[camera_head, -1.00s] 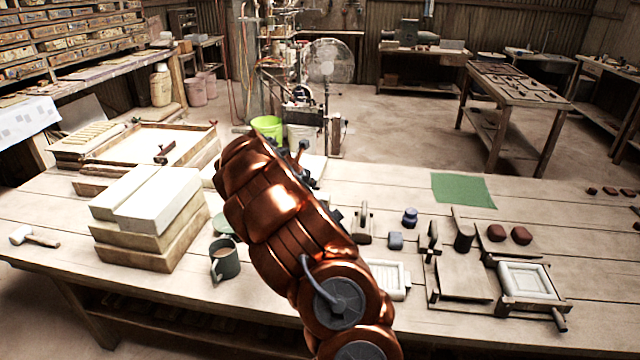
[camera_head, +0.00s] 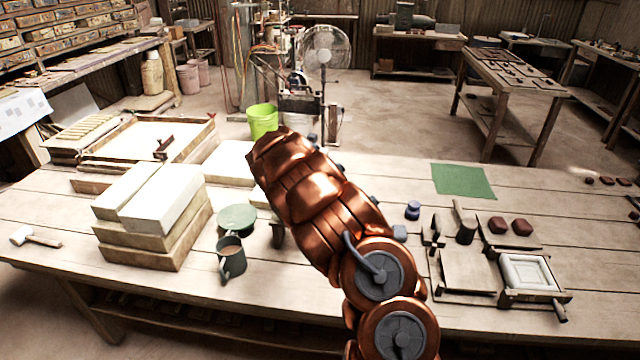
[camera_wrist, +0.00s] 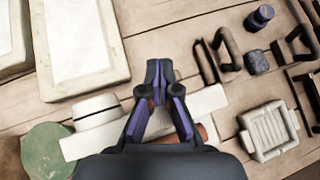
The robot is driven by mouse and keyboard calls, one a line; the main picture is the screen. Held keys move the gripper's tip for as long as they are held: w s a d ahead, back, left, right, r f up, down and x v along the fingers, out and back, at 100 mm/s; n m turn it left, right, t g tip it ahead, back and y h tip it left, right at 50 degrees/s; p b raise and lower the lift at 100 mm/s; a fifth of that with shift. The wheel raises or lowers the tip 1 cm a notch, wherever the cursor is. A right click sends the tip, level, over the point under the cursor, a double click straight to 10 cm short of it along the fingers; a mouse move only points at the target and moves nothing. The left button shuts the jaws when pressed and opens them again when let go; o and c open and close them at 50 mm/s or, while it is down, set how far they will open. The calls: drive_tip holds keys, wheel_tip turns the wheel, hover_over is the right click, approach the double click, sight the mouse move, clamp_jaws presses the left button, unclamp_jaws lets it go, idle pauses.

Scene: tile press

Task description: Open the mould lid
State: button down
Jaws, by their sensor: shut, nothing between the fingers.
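A wooden mould (camera_head: 504,283) with a pale framed panel (camera_head: 529,272) on it stands at the right of the bench, and a dark-tipped handle (camera_head: 560,311) sticks out at its front. A flat wooden board (camera_head: 466,270) lies left of it. I cannot tell for sure which part is the lid. My gripper (camera_wrist: 159,84) is shut and empty, with its fingertips together over a pale strip (camera_wrist: 200,102) in the wrist view. It is far left of the mould. In the head view my arm hides most of it.
A green plate (camera_head: 236,218) and a mug (camera_head: 231,260) stand left of my arm, beside stacked white slabs (camera_head: 160,195). A ribbed white tray (camera_wrist: 268,130) and a blue-grey block (camera_wrist: 256,62) lie right of the gripper. A green mat (camera_head: 462,181) lies farther back.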

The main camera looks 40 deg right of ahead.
drive_tip(key=shift+s, duration=0.1)
drive_tip(key=p+v, duration=0.1)
drive_tip(key=v, duration=0.4)
drive_tip(key=shift+a+p, duration=0.1)
drive_tip(key=shift+p, duration=0.25)
drive_tip(key=a+r+b, duration=0.2)
drive_tip(key=a+r, duration=0.2)
drive_tip(key=r, duration=0.4)
drive_tip(key=shift+s, duration=0.2)
drive_tip(key=s+a+r+m+g+y, duration=0.1)
drive_tip(key=s+a+m, duration=0.4)
drive_tip(key=s, duration=0.4)
drive_tip(key=s+a+r+m+g+y, duration=0.2)
drive_tip(key=s+a+m, duration=0.3)
drive_tip(key=s, duration=0.4)
drive_tip(key=s+a+f+m+g+y, duration=0.1)
drive_tip(key=s+a+m+y, duration=0.1)
drive_tip(key=s+a+m, duration=0.2)
drive_tip(key=s+a+f+m+g+y, duration=0.1)
drive_tip(key=s+a+m, duration=0.4)
drive_tip(key=s+a, duration=0.5)
drive_tip(key=s+a+f+m+y, duration=0.3)
drive_tip(key=s+a, duration=0.4)
drive_tip(key=s, duration=0.9)
drive_tip(key=shift+m+g, duration=0.4)
drive_tip(key=shift+m, duration=0.3)
